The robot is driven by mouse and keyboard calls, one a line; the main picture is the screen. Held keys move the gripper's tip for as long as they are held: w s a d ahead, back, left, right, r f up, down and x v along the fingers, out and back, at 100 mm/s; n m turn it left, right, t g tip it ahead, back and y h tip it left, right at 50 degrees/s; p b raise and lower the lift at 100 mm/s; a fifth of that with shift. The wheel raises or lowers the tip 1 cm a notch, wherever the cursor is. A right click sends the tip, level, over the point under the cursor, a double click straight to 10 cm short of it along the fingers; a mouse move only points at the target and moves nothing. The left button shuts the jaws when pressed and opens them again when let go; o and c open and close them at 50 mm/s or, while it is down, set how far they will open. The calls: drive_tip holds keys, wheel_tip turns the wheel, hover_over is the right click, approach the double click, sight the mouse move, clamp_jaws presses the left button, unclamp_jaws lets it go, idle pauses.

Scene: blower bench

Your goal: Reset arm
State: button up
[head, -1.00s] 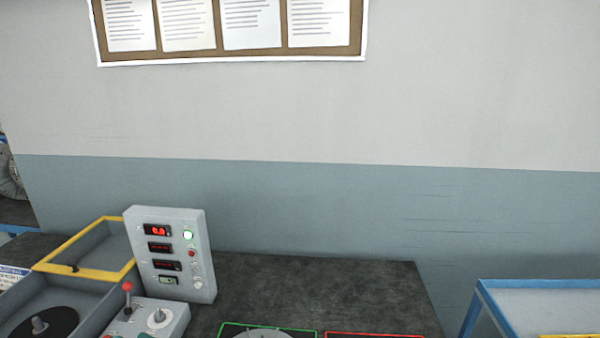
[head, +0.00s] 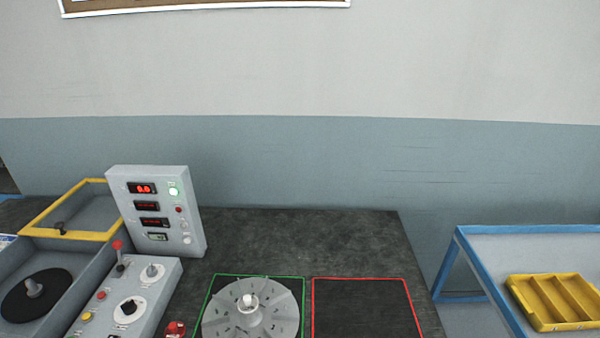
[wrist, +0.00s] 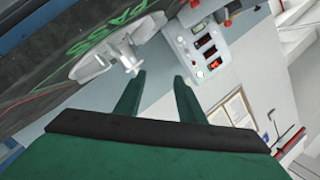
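My gripper (wrist: 158,82) shows in the wrist view with two green fingers apart and nothing between them. It is not in the head view. In the wrist view the picture is tilted, and a grey impeller disc (wrist: 95,62) lies on the dark bench past the left fingertip, near green lettering that reads PASS. In the head view the impeller (head: 250,312) lies in the green-outlined square, with a pale hub at its middle. The red-outlined square (head: 362,310) beside it shows empty.
A display panel (head: 155,210) stands at the back of the bench (head: 320,235). A control box (head: 125,300) and an open machine with a yellow-framed lid (head: 72,208) are at the left. A blue-edged table (head: 490,260) with a yellow tray (head: 555,300) is at the right.

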drive_tip(key=s+d+f+n+h, duration=0.1)
drive_tip(key=s+d+n+h, duration=0.1)
drive_tip(key=s+d, duration=0.6)
drive_tip(key=s+d+f+n+h, duration=0.2)
drive_tip(key=s+d, duration=0.6)
drive_tip(key=s, duration=0.7)
drive_tip(key=shift+s+f+n+g+h, duration=0.2)
drive_tip(key=shift+f+n+g+h, duration=0.15)
drive_tip(key=shift+h, duration=0.25)
drive_tip(key=shift+d, duration=0.1)
drive_tip(key=shift+c, duration=0.4)
